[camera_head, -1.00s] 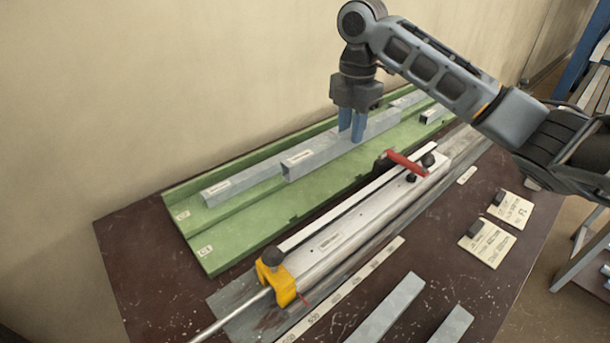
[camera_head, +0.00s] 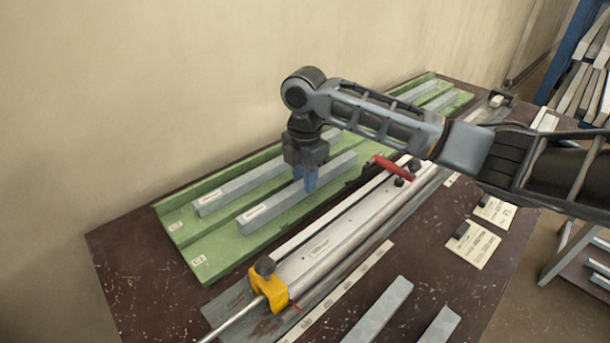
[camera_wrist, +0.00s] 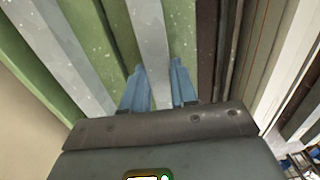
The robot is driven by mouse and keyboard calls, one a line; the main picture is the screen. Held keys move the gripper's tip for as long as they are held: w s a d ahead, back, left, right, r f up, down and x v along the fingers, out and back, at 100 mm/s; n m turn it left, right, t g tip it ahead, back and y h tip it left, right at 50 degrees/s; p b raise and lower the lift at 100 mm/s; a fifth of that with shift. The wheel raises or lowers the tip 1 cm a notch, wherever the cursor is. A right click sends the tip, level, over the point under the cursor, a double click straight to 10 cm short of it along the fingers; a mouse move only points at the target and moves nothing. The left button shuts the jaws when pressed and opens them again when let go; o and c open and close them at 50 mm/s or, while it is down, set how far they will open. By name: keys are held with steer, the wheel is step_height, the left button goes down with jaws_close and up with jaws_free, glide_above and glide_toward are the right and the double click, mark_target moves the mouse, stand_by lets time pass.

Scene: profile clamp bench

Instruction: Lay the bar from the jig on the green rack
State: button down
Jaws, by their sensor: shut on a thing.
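My gripper (camera_head: 309,187) is shut on a grey square bar (camera_head: 266,210) with a white label, gripping it around its middle. The bar is level over the front row of the green rack (camera_head: 215,258), and looks to be lying on it; a small gap underneath cannot be ruled out. In the wrist view the bar (camera_wrist: 150,35) runs between my blue fingers (camera_wrist: 160,88), with green rack surface on both sides. The jig (camera_head: 335,240), a long pale rail with a yellow end stop (camera_head: 268,285) and a red handle (camera_head: 394,167), holds no bar that I can see.
Another labelled bar (camera_head: 238,190) lies behind, parallel and apart. More bars (camera_head: 440,101) lie at the rack's far end. Loose bars (camera_head: 381,308) lie at the table's front, and paper cards (camera_head: 472,245) at the right. The wall rises close behind the rack.

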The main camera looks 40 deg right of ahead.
steer(key=c, duration=0.9)
jaws_free()
steer(key=shift+f, duration=0.1)
step_height(320, 180, up, 12)
steer(key=shift+r+b, duration=0.15)
steer(key=shift+b, duration=0.45)
